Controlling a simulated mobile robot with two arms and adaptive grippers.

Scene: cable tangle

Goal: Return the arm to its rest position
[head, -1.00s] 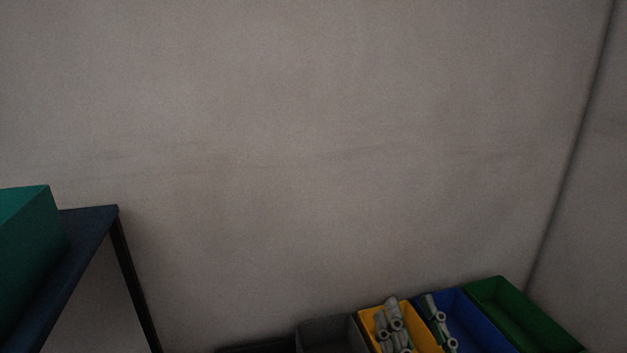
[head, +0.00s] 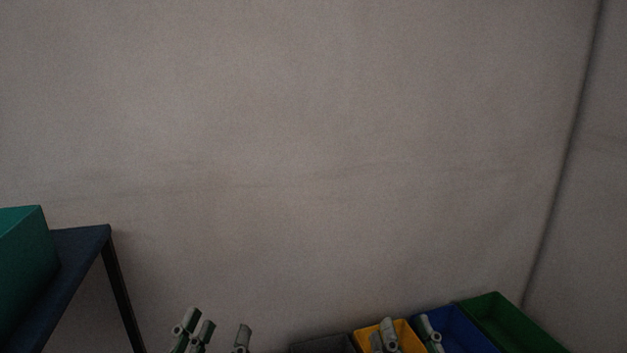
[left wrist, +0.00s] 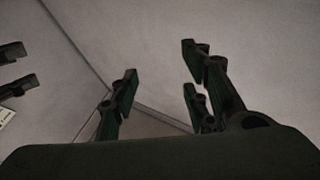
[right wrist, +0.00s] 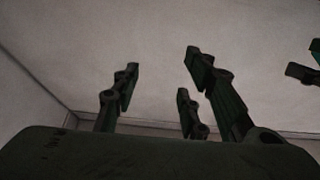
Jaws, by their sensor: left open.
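My left gripper (head: 218,330) shows at the bottom edge of the head view, left of the bins. Its fingers point up and stand apart with nothing between them. In the left wrist view its fingers (left wrist: 158,85) are spread and empty against bare wall. My right gripper (head: 408,333) shows in front of the yellow and blue bins in the head view, fingers apart. In the right wrist view its fingers (right wrist: 160,85) are also spread and empty. The rest of both arms is out of the head view.
A dark table (head: 82,240) with a teal box (head: 22,250) stands at the left. A grey bin (head: 322,344), yellow bin (head: 403,331), blue bin (head: 462,328) and green bin (head: 508,318) line the lower right. The wall (head: 300,130) behind is bare.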

